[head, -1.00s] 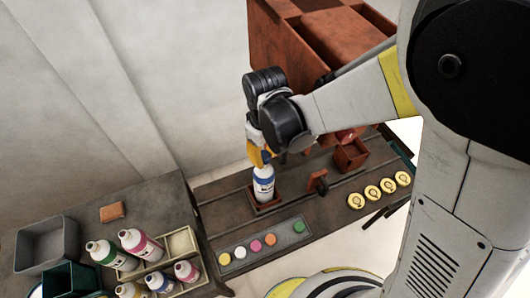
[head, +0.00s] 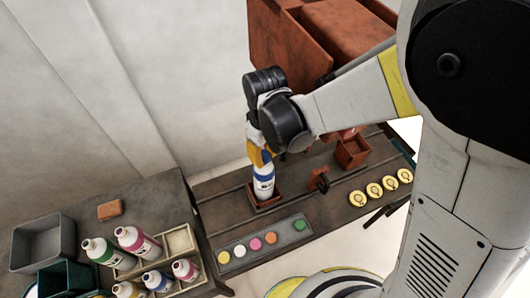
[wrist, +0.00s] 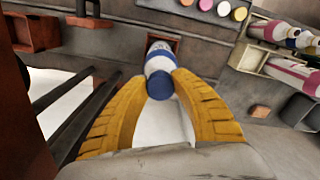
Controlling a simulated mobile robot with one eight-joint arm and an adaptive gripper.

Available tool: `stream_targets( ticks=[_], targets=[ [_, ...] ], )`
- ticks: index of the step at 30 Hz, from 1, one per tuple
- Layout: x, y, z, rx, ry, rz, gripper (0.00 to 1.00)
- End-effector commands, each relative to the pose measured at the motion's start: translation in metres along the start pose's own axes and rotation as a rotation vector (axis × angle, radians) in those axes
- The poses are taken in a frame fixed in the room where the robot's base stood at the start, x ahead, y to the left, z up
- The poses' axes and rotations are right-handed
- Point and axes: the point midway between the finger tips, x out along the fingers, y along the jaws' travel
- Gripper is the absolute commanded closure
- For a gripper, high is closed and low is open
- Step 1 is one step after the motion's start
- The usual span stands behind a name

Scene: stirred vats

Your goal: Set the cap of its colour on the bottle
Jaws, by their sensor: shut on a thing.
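The white bottle with a blue band (head: 264,182) stands upright in a square brown holder (head: 267,207) on the dark bench. It also shows in the wrist view (wrist: 161,58), in its holder. My gripper (head: 260,157) is directly above the bottle, pointing down. Its yellow fingers are shut on a blue cap (wrist: 160,86), which sits at the bottle's top end. The cap looks in line with the bottle. I cannot tell whether it is fully seated, as the fingers hide the neck in the head view.
A grey tray (head: 266,250) holds yellow, white, pink, orange and green caps, with an empty spot before the green one. A small brown stand (head: 319,180) and an open brown box (head: 351,152) are to the right.

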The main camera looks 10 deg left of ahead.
Motion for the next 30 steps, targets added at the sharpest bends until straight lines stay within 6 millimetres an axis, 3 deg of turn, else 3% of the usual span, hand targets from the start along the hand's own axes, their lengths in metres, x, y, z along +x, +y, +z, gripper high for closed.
stream_targets(
  ticks=[3, 4, 6, 17, 20, 30],
  targets=[
    [0.0, 0.0, 0.0, 0.0, 0.0, 0.0, 0.85],
    [0.0, 0.0, 0.0, 0.0, 0.0, 0.0, 0.61],
    [0.0, 0.0, 0.0, 0.0, 0.0, 0.0, 0.46],
    [-0.005, 0.0, 0.0, 0.0, 0.0, 0.0, 0.46],
    [-0.018, 0.0, 0.0, 0.0, 0.0, 0.0, 0.46],
    [-0.092, 0.0, 0.0, 0.0, 0.0, 0.0, 0.46]
  ],
)
